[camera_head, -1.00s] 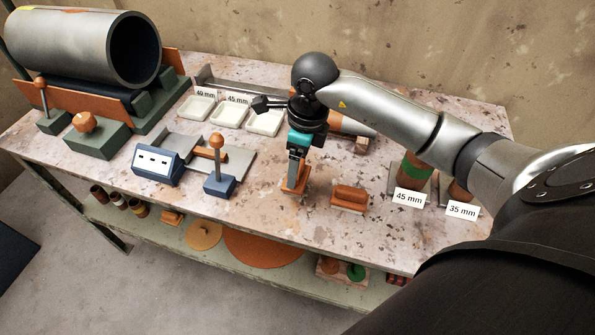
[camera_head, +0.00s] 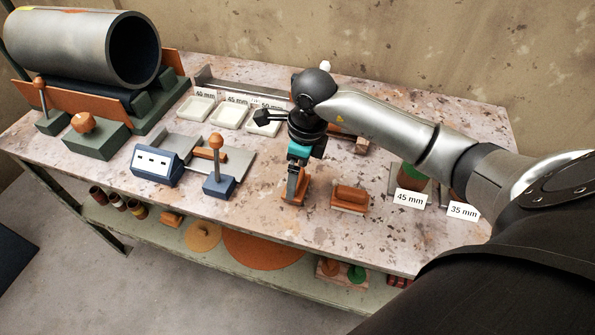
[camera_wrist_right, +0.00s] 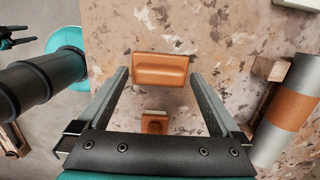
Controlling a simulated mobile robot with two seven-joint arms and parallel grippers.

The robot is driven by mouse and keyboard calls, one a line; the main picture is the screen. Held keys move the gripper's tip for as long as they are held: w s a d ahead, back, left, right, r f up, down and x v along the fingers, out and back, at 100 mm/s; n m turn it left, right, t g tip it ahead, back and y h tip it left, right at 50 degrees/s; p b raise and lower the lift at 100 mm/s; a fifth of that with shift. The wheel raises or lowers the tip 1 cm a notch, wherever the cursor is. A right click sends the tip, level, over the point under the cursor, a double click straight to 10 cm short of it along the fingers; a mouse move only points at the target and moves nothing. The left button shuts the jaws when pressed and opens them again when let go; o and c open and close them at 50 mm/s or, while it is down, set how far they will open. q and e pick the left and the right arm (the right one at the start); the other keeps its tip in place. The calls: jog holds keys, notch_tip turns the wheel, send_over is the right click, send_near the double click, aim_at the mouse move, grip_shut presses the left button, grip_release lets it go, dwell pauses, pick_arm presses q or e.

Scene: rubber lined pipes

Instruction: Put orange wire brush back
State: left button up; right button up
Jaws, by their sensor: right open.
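My right gripper (camera_head: 293,195) points down at the middle of the bench, its jaws apart. An orange piece (camera_head: 289,200) shows at its fingertips, partly hidden by the fingers. In the right wrist view, an orange piece with a pale strip (camera_wrist_right: 154,124) lies between the open fingers (camera_wrist_right: 160,82), apart from both. A longer orange, brush-like block with a raised handle (camera_head: 350,197) lies just right of the gripper; it also shows beyond the fingertips in the wrist view (camera_wrist_right: 160,68). I cannot tell for sure which is the wire brush. My left gripper is not in the head view.
A blue fixture with an orange-knobbed post (camera_head: 218,185) stands to the left. White trays (camera_head: 229,117) sit behind. A pipe with an orange band (camera_wrist_right: 290,108) lies toward the back. The "45 mm" sign (camera_head: 410,198) stands to the right. Bare bench (camera_head: 375,240) lies in front.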

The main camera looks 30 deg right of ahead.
aim_at(303, 187)
jog(key=shift+r, duration=0.35)
notch_tip(303, 187, up, 12)
jog(key=s+d+p, duration=0.1)
jog(key=shift+f+p, duration=0.25)
jog(key=shift+p, duration=0.15)
jog(key=shift+a, duration=0.1)
